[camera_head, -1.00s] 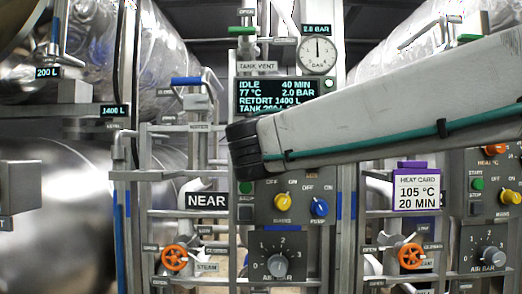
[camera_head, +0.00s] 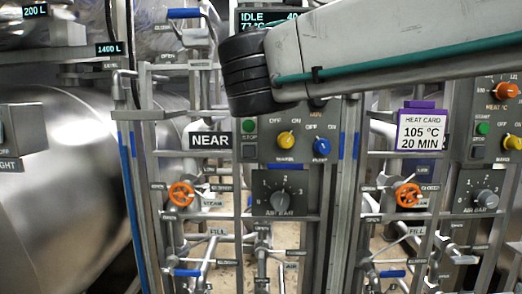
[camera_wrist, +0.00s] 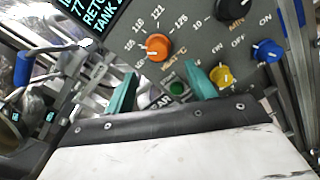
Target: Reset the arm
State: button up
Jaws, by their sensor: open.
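My arm crosses the upper right of the head view, and my gripper is not seen there. In the wrist view my gripper (camera_wrist: 158,92) shows two teal fingers, apart, with nothing between them. Beyond the fingers is the grey control panel, tilted in the picture, with an orange heat knob (camera_wrist: 158,46), a green start button (camera_wrist: 177,89), a yellow switch (camera_wrist: 221,76) and a blue switch (camera_wrist: 267,50). I cannot tell how far the fingertips are from the panel.
The near panel has an air bar dial (camera_head: 279,200) and an orange steam valve (camera_head: 181,194). A second panel with a heat card (camera_head: 422,130) and another orange valve (camera_head: 408,195) stands at right. Pipes and rails (camera_head: 237,240) fill the space below. A large steel vessel (camera_head: 60,200) is at left.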

jog(key=s+d+f+m+g+h, duration=0.2)
jog(key=s+d+f+m+g, duration=0.25)
jog(key=d+f+m, duration=0.4)
jog(key=s+d+f+m+g+h, duration=0.25)
jog(key=d+f+m+g, duration=0.3)
jog(key=f, duration=0.55)
jog(key=s+d+f+m+g+y, duration=0.2)
jog(key=s+d+f+m, duration=0.4)
jog(key=s, duration=0.4)
jog(key=s+d+f+m+g+y, duration=0.3)
jog(key=s+d+f+m+g, duration=0.1)
jog(key=s+f+m, duration=0.3)
jog(key=s+d+m, duration=0.1)
jog(key=s+m, duration=0.1)
jog(key=s, duration=0.1)
jog(key=shift+d+g, duration=0.35)
jog(key=shift+g, duration=0.05)
jog(key=shift+c, duration=0.3)
